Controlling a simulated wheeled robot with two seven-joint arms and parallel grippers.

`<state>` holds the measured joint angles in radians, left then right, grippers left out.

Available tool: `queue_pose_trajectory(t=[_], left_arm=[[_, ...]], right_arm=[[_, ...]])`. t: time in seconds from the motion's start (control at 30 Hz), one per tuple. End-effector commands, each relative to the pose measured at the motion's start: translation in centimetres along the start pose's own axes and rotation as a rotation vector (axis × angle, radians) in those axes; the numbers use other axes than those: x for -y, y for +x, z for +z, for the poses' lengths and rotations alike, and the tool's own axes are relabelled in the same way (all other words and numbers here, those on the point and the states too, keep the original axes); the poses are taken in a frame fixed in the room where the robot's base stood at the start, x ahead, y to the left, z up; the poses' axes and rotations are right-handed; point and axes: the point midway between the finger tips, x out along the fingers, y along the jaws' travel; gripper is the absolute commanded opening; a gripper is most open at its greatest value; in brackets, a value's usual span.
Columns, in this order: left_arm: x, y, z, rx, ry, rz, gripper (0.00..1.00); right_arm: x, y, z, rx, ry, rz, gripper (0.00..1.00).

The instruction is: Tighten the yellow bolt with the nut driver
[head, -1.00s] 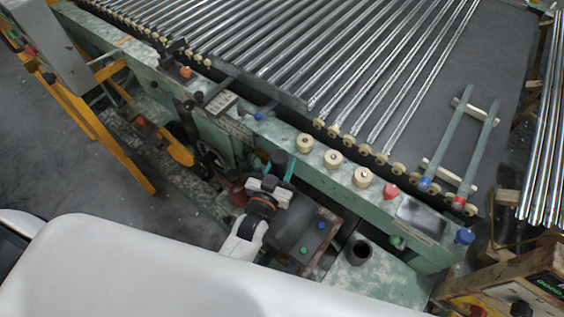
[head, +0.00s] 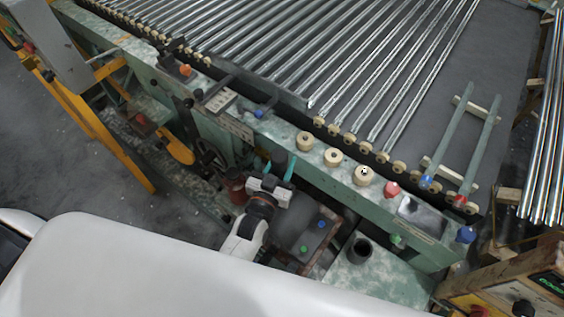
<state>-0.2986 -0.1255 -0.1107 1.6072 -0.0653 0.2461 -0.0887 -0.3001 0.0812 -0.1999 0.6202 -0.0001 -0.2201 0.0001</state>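My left gripper (head: 277,168) reaches up from the bottom middle to the front face of the green machine (head: 317,174). Its two teal fingers stand apart, partly hidden by the gripper body. A dark round part (head: 279,159) shows close to the fingertips. I cannot tell whether it touches them. I cannot make out a yellow bolt or a nut driver for certain. A red knob (head: 391,189) and several cream rollers (head: 333,157) sit on the machine's top edge, right of the gripper. My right gripper is not in view.
Below the gripper is a dark box with a blue knob (head: 322,224) and a green knob (head: 304,246). A black cup (head: 360,249) stands on the green ledge. A yellow frame (head: 110,140) stands left.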

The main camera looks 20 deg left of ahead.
Motion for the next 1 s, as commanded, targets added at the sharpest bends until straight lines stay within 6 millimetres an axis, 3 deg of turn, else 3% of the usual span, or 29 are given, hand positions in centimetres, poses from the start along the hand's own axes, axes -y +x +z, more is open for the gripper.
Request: queue_pose_trajectory(t=[1.0], left_arm=[[0.0,0.1,-0.9,0.005,0.000,0.000,0.00]], right_arm=[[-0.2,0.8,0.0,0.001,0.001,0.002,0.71]])
